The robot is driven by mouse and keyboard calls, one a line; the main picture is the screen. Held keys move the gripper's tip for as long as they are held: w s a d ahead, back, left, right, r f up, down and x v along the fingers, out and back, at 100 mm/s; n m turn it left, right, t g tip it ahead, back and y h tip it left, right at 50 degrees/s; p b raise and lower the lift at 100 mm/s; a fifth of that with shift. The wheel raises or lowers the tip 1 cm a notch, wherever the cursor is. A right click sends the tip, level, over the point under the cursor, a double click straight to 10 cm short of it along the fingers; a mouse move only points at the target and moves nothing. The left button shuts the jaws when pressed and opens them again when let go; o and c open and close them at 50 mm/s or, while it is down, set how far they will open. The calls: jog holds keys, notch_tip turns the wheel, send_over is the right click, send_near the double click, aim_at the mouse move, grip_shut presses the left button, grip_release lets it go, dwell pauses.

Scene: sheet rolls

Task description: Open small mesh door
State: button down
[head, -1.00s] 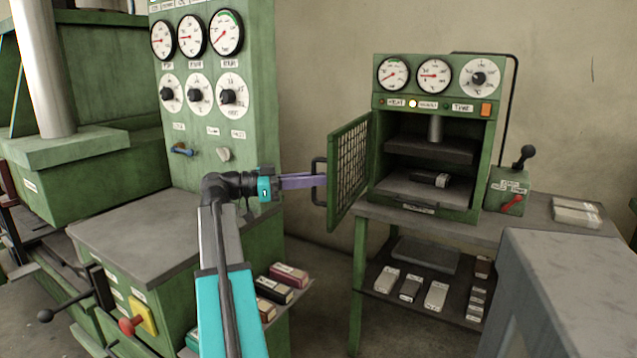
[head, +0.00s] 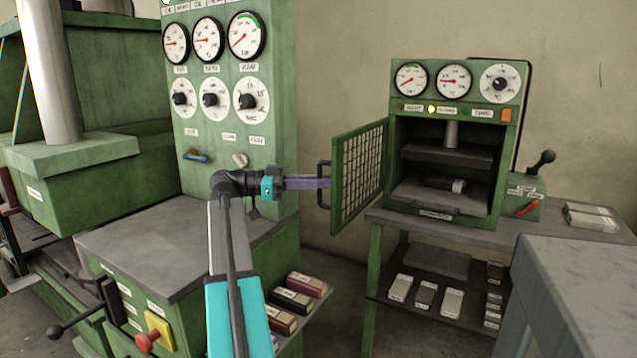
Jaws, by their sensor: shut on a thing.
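The small mesh door (head: 362,172) has a green frame and a wire grid, and stands swung wide to the left of the small press cabinet (head: 450,225). Its black bar handle (head: 324,185) is on the door's left, outer side. My gripper (head: 318,183) has purple fingers that reach right to the handle and are shut on it. The exact contact of the fingertips is small in the picture. The cabinet's inside is exposed, with a dark block (head: 444,184) on its lower plate.
The cabinet stands on a table (head: 385,217) with boxes on the shelf below. A green gauge panel (head: 228,125) and grey-topped bench (head: 170,245) are close on the left. A grey block-like surface (head: 580,270) fills the lower right. A black-knobbed lever (head: 541,165) is right of the cabinet.

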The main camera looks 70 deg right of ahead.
jog(key=c, duration=2.1)
grip_release()
jog(key=shift+w, duration=0.1)
jog(key=shift+w, duration=0.1)
jog(key=p+v, duration=0.1)
jog(key=v, duration=1.2)
jog(key=shift+w, duration=0.3)
jog(key=shift+a, duration=0.15)
